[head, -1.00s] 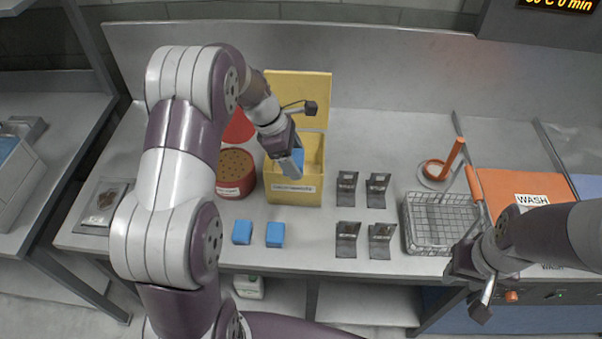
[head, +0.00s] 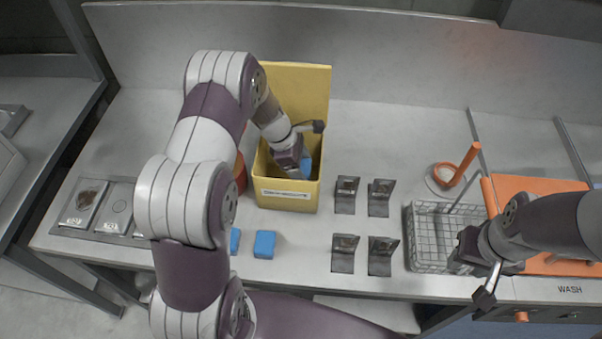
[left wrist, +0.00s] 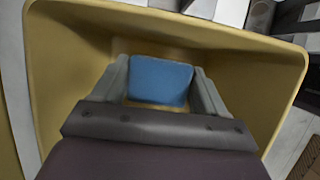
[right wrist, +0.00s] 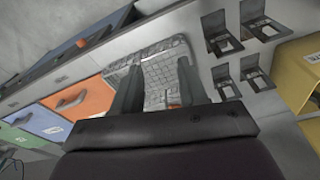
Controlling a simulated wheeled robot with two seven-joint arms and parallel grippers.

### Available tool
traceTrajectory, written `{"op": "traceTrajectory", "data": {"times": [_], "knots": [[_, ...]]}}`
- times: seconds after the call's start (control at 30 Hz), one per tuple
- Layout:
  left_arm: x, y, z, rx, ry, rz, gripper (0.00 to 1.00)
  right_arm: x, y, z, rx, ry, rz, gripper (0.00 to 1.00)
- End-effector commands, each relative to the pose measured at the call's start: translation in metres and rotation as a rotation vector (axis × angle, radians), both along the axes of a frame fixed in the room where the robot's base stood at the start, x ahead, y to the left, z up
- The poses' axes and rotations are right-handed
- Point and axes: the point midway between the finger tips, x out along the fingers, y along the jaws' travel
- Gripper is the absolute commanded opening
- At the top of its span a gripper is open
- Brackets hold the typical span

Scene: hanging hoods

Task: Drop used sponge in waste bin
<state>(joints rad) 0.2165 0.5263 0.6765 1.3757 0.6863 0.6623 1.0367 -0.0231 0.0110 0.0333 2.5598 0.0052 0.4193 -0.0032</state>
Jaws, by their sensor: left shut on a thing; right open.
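The yellow waste bin (head: 287,198) stands on the counter with its yellow lid raised at the back; its walls also show in the left wrist view (left wrist: 60,75). My left gripper (head: 300,168) reaches down into the bin's opening. In the left wrist view its fingers (left wrist: 160,88) are shut on a blue sponge (left wrist: 160,78), with the bin walls around it. Two more blue sponges (head: 265,244) lie on the counter in front of the bin, one partly hidden by my left arm. My right gripper (head: 486,292) is open and empty near the counter's front edge.
Several small metal brackets (head: 345,193) stand right of the bin. A wire basket (head: 430,235) sits near my right gripper. An orange holder (head: 446,175) is behind it. A red container (head: 239,172) is mostly hidden behind my left arm. Metal trays (head: 85,203) lie at left.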

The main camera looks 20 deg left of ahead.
Motion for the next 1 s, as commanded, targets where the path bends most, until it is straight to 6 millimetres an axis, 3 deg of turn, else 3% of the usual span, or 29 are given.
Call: {"op": "traceTrajectory", "data": {"times": [0.17,0.87,0.9,0.93,1.0], "knots": [[-0.001,0.0,-0.028,0.0,0.002,0.0,0.48,0.0,0.0,0.004,0.0,0.0,0.0,0.43],[0.0,0.0,-0.041,0.0,0.001,-0.001,0.48,0.0,0.0,-0.005,0.0,0.0,0.0,0.43],[0.0,0.0,-0.041,0.0,0.001,0.0,0.86,0.0,0.0,-0.005,0.0,0.0,0.0,0.43],[0.0,0.0,-0.041,0.0,0.001,0.0,0.95,0.0,0.0,-0.005,0.0,0.0,0.0,0.43],[-0.001,0.0,-0.041,0.0,0.001,0.0,0.98,0.0,0.0,-0.005,0.0,0.0,0.0,0.43]]}}
